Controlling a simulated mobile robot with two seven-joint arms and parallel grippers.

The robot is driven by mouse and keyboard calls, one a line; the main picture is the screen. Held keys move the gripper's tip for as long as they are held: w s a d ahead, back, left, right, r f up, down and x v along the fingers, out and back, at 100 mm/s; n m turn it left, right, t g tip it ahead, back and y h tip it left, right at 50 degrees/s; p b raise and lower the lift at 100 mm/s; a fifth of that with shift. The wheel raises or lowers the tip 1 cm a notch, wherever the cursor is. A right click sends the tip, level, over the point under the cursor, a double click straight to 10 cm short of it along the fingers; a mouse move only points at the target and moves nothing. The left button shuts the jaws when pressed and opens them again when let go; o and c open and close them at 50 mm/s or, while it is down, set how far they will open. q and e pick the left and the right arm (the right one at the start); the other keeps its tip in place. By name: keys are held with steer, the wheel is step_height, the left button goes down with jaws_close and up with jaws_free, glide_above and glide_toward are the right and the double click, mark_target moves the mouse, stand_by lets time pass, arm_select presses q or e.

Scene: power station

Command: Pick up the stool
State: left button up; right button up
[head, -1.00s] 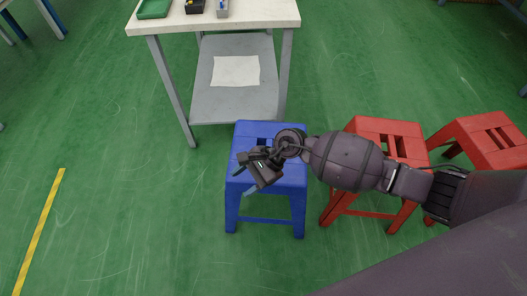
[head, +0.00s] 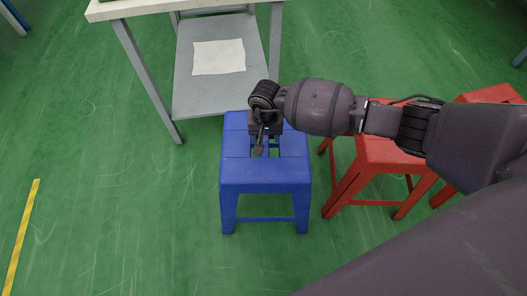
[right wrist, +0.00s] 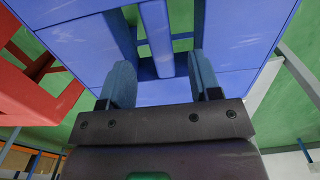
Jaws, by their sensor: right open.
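The blue stool (head: 265,172) stands upright on the green floor, in the middle of the head view. Its seat has slots around a central bar, which also show on the stool in the right wrist view (right wrist: 85,50). My right gripper (head: 259,150) is over the seat's slots, pointing down. In the right wrist view its two fingers (right wrist: 163,82) are apart, with the central bar (right wrist: 158,40) ahead between them. I cannot tell whether the fingertips are inside the slots. Nothing is held. My left gripper is not in view.
Red stools (head: 375,160) stand close on the right, partly behind my right arm. A table with a grey lower shelf (head: 205,100) stands just behind the blue stool, with a white sheet (head: 218,57) on the shelf. The floor at left is clear.

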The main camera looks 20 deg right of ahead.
mark_target(265, 144)
step_height(265, 144, down, 5)
steer(key=shift+s+f+b, duration=0.15)
steer(key=shift+b, duration=0.85)
steer(key=shift+f, duration=0.3)
steer(key=shift+w, duration=0.2)
steer(key=shift+r, duration=0.1)
steer(key=shift+c, duration=0.3)
jaws_close()
